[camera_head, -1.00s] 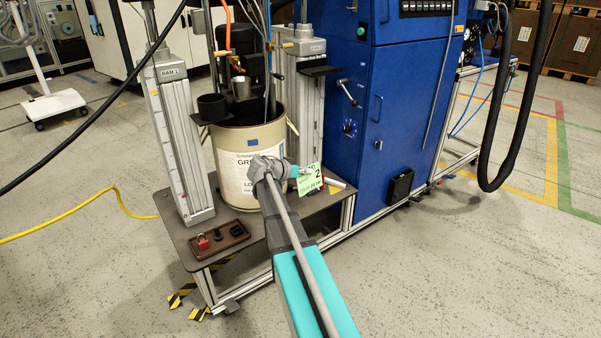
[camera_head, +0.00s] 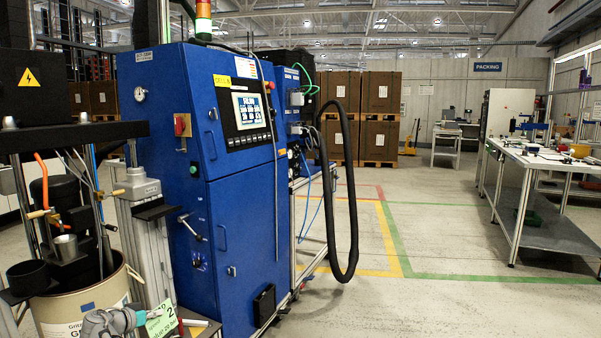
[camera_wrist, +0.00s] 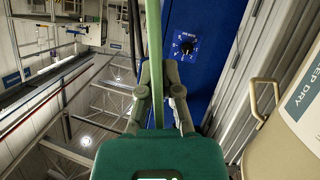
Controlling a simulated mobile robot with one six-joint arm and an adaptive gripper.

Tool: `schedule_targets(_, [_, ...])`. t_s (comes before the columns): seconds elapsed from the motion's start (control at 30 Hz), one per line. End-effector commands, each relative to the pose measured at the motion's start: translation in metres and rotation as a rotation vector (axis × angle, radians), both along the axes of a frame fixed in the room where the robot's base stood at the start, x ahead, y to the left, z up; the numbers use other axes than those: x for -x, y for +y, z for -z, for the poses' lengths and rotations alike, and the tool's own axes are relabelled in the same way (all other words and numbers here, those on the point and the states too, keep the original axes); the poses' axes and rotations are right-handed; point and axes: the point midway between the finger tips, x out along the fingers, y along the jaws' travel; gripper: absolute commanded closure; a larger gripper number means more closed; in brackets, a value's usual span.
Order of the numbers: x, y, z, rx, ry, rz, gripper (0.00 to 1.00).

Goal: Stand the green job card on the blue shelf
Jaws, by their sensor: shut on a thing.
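The green job card (camera_head: 162,319) is at the lower left of the head view, marked with a large 2. My gripper (camera_head: 142,318) is at its left edge, in front of the drum. In the wrist view the card (camera_wrist: 153,35) shows nearly edge-on as a narrow green strip. My gripper (camera_wrist: 157,88) is shut on it there, with a finger on each side. I cannot pick out a blue shelf in either view.
The drum (camera_head: 85,308) and the tall blue cabinet (camera_head: 225,200) stand close to my gripper. A black hose (camera_head: 352,200) hangs right of the cabinet. Open floor (camera_head: 440,235) lies beyond, with a workbench (camera_head: 545,160) at right and stacked brown boxes (camera_head: 360,115) behind.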

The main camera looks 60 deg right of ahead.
Motion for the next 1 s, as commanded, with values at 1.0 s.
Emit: schedule_targets(1.0, [0.000, 0.000, -0.176, 0.000, 0.000, 0.000, 1.00])
